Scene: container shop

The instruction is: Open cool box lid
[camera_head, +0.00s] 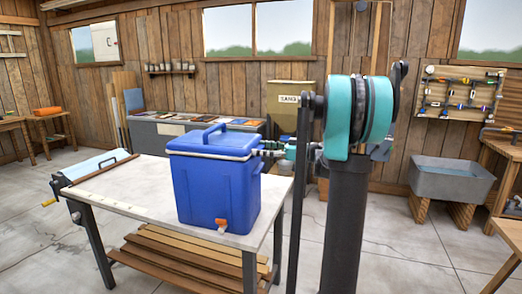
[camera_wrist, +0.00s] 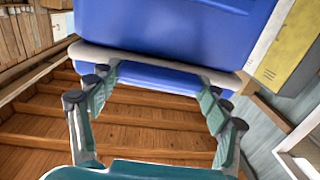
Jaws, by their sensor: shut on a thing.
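The blue cool box (camera_head: 212,195) stands upright on the white-topped workbench in the head view. Its blue lid (camera_head: 205,143), with a pale rim and a handle (camera_head: 215,129) on top, lies flat over the box and looks closed. My gripper (camera_head: 268,149) reaches in from the right at the lid's right edge. In the wrist view my gripper (camera_wrist: 158,78) has its teal finger pads at both ends of a blue edge piece of the lid (camera_wrist: 155,77), shut on it. The wrist view is turned, with the cool box body (camera_wrist: 165,25) at the top.
The workbench (camera_head: 120,185) has bare top left of the box, and a roll with a crank (camera_head: 95,163) at its left end. Planks (camera_head: 185,255) lie on its lower shelf. A yellow bin (camera_head: 290,98) stands behind, and a grey basin (camera_head: 450,178) stands right.

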